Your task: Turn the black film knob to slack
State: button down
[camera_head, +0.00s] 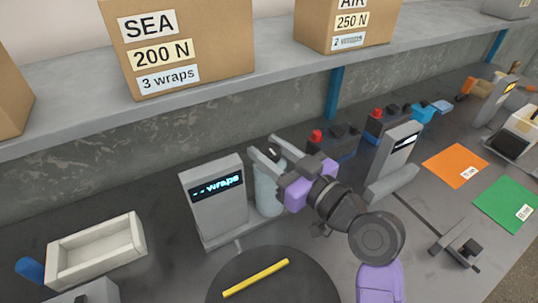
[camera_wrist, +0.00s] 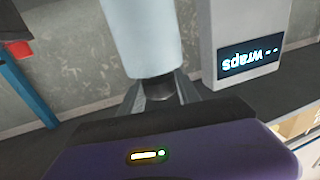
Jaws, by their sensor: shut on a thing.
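The black film knob (camera_wrist: 158,89) sits at the end of a pale film roll (camera_wrist: 145,35) in the wrist view. My gripper (camera_wrist: 157,92) has a grey finger on each side of the knob and is shut on it. In the head view the film roll (camera_head: 267,190) stands upright beside a grey post (camera_head: 217,208) whose display reads "-- wraps". My gripper (camera_head: 268,155) reaches over the roll's top from the right. There the knob is mostly hidden by the fingers, and its setting cannot be read.
A dark round turntable (camera_head: 300,285) with a yellow bar (camera_head: 255,278) lies in front. A white tray (camera_head: 97,250) is at left. A second grey post (camera_head: 396,160) and red-topped batteries (camera_head: 330,142) stand right and behind. A shelf (camera_head: 230,85) with labelled boxes overhangs the back.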

aim_at(278, 157)
jog(key=shift+d+f, duration=0.1)
jog(key=c, duration=0.9)
grip_release()
jog(key=shift+o, duration=0.2)
jog(key=shift+s, duration=0.15)
jog(key=b+v, duration=0.1)
jog(key=v, duration=0.6)
jog(key=shift+s+d, duration=0.2)
jog(key=shift+d, duration=0.15)
